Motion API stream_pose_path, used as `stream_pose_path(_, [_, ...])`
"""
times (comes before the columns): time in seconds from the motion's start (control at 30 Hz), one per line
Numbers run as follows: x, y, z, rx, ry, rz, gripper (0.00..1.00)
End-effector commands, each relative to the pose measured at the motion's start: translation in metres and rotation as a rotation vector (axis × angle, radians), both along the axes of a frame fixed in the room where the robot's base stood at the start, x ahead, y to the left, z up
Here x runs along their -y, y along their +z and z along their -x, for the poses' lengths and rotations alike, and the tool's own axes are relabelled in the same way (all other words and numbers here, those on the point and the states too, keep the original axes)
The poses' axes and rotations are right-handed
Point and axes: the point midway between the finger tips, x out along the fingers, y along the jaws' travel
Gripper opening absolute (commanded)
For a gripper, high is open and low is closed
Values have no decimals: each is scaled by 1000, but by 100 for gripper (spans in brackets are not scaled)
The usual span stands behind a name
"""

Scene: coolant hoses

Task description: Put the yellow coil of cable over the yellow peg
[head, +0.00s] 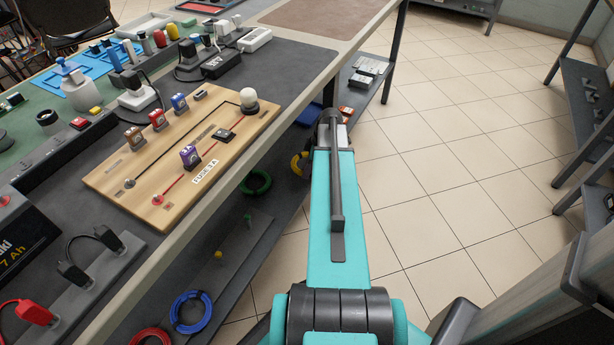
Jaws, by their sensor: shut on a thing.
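The yellow coil of cable (295,164) shows as a small curved piece just left of the far end of my teal arm. The rest of it is hidden behind the arm and the dark end parts. My gripper (304,157) is mostly hidden there too; its dark part is at the coil and is shut on it. The yellow peg (218,255) stands bare on the grey lower shelf, nearer to me and to the left of the coil.
A blue coil (191,312), a red coil (151,334) and a green coil (257,182) are at the lower shelf, with a green peg (247,218). The worktop edge (215,192) overhangs the shelf. Open tiled floor (450,150) lies right of my arm.

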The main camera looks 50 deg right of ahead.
Motion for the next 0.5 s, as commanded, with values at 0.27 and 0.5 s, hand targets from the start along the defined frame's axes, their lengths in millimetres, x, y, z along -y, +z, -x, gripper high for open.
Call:
stream_pose_path(0.27, [0, -28, 0, -1, -1, -1, 0])
stream_pose_path(0.5, [0, -34, 0, 0, -1, 1, 0])
